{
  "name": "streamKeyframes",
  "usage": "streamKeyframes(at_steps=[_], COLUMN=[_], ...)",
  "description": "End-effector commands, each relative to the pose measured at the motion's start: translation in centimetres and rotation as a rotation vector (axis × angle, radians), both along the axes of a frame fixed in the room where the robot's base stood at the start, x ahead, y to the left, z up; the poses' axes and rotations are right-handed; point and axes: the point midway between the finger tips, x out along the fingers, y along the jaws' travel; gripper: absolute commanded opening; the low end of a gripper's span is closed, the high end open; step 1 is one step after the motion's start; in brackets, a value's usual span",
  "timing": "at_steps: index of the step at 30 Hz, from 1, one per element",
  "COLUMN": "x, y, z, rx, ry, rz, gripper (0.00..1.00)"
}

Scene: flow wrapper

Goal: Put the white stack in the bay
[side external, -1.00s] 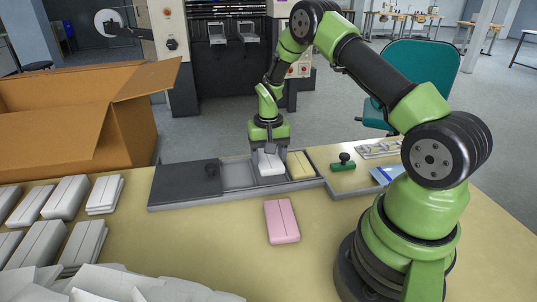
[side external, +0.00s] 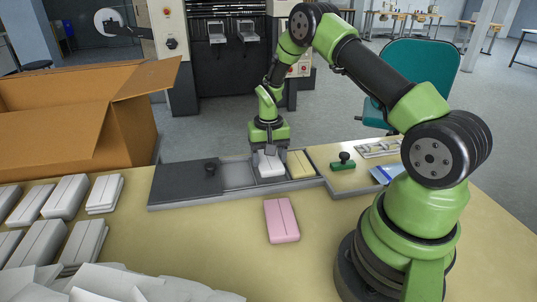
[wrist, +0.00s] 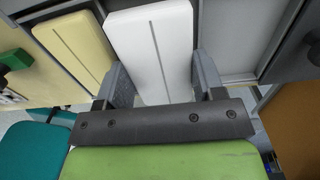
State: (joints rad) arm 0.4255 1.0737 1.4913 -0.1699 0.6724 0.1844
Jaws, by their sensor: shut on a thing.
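The white stack (side external: 270,165) is in a bay of the long grey tray (side external: 190,202), between an empty bay on its left and the yellow stack (side external: 299,164) on its right. My gripper (side external: 268,152) is directly above the tray, with its fingers down at the white stack. In the wrist view the white stack (wrist: 152,45) lies between my two fingers (wrist: 160,82), which are shut on its sides. The yellow stack (wrist: 70,45) is beside it there. Whether the white stack rests on the bay floor is hidden.
The empty bay (side external: 238,176) and a dark cover with a black knob (side external: 211,170) lie to the left in the tray. A pink stack (side external: 281,220) lies in front. A green-based stamp (side external: 343,163) stands to the right. White stacks and a cardboard box (side external: 80,120) fill the left.

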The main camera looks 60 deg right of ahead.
Motion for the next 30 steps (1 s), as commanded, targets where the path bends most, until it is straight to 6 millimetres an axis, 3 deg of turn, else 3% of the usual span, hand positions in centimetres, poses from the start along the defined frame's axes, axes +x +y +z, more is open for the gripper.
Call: streamKeyframes(at_steps=[18, 30], x=[0.0, 0.0], y=[0.0, 0.0], z=[-1.9, -2.0], rx=[0.000, -0.001], ry=[0.000, -0.001], rz=[0.000, 0.000], gripper=[0.41, 0.41])
